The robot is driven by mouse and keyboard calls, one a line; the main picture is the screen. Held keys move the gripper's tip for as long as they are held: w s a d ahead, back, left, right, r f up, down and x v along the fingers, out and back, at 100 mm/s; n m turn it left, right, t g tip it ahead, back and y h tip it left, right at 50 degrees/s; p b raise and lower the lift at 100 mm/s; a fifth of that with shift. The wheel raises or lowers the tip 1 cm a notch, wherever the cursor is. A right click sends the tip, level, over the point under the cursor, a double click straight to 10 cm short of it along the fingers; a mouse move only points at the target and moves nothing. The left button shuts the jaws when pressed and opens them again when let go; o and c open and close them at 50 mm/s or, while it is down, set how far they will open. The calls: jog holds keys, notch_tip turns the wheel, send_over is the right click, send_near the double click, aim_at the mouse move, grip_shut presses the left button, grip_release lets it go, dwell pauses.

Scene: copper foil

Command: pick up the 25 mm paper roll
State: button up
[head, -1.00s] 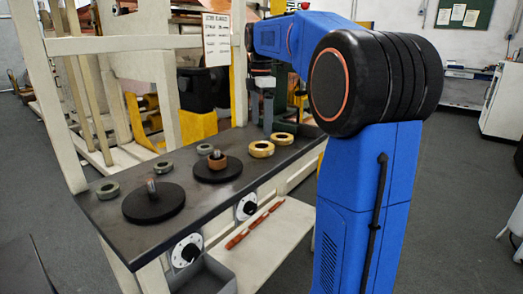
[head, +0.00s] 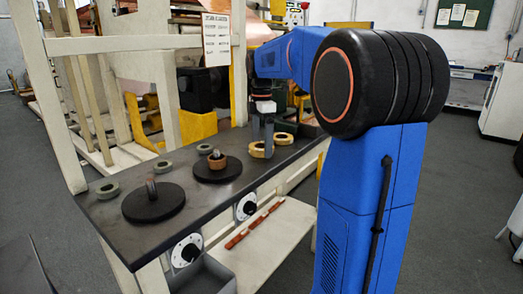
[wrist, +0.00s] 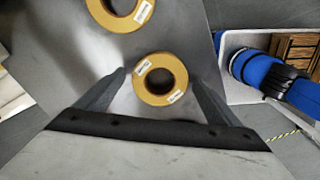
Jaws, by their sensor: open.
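Two yellow paper rolls with white labels lie flat on the dark bench top. One roll (head: 256,152) is at my gripper (head: 262,137), and the other roll (head: 284,138) is just to its right. The labels are too small to read, so I cannot tell which is 25 mm. In the wrist view, my gripper (wrist: 159,85) is open and points down, with one yellow roll (wrist: 139,90) between its fingers and the other (wrist: 106,16) at the upper left. I cannot tell how far the fingers are above the bench. No roll is held.
Grey-green rings (head: 108,190) lie along the bench (head: 110,222). Two black discs (head: 153,207) carry spindles; a copper-coloured roll (head: 217,163) is on the farther one. A bench post and a paper sign (head: 216,40) stand nearby. A grey bin (head: 208,277) is below.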

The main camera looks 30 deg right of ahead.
jog(key=c, duration=1.2)
jog(key=shift+r, duration=0.1)
